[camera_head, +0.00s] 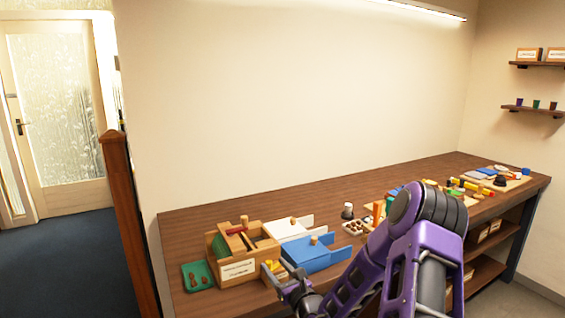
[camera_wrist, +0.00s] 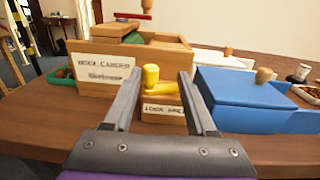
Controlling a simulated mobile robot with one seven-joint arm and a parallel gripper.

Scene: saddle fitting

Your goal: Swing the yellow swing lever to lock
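The yellow swing lever (camera_wrist: 158,87) shows in the wrist view as a yellow bar with an upright yellow peg at its left end. It sits on a small wooden block with a label (camera_wrist: 163,111). In the head view the lever (camera_head: 273,265) is small, beside the labelled wooden box. My gripper (camera_wrist: 158,78) is open, its two fingers apart on either side of the lever in the picture. No contact is visible. In the head view my gripper (camera_head: 288,272) is at the table's front edge, partly overlapping the lever's block.
A labelled wooden box (camera_wrist: 92,72) stands behind left, with a green tray (camera_head: 198,276) beside it. A blue box with a wooden knob (camera_wrist: 240,95) stands close on the right. A white box (camera_head: 287,228) is behind. Several small items fill the bench's right side.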

